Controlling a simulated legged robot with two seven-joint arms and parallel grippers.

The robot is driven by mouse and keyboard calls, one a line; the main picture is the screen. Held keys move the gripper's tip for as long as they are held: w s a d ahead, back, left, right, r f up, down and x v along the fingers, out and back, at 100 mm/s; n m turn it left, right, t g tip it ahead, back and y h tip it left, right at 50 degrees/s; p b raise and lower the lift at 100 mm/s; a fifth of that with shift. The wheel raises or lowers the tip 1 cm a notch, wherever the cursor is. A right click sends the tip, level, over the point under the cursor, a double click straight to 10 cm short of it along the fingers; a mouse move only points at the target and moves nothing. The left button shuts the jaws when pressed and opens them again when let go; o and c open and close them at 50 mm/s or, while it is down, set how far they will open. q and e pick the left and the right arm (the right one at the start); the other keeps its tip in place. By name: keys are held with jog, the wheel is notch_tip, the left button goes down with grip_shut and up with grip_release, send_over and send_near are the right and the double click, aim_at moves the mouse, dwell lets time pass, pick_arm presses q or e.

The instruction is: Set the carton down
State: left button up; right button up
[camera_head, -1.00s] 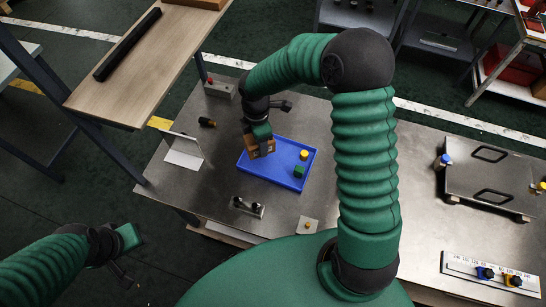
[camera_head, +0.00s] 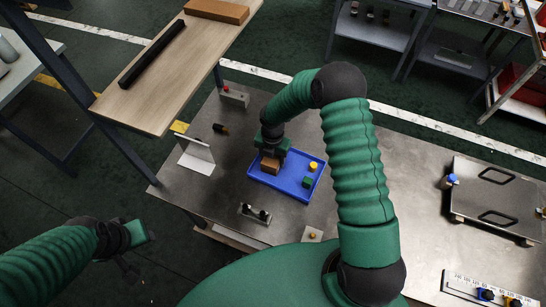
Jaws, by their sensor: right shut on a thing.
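A small brown carton (camera_head: 270,165) is at the left part of a blue tray (camera_head: 290,188) on the metal table. My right gripper (camera_head: 271,155) is shut on the carton from above and hides its upper part. The carton looks low in the tray, but I cannot tell whether it touches the tray floor. A yellow round piece (camera_head: 313,166) and a green cube (camera_head: 307,182) are in the right part of the tray. My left gripper (camera_head: 137,262) is at the lower left, away from the table; its fingers are dark and unclear.
A white angled plate (camera_head: 197,155) stands left of the tray. A small metal block with dark knobs (camera_head: 255,212) is in front of it. A box with a red button (camera_head: 234,95) is behind. A metal plate with handles (camera_head: 497,200) lies at right. Bare table lies between.

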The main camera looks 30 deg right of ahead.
jog(key=shift+d+f, duration=0.1)
jog(key=o, duration=1.5)
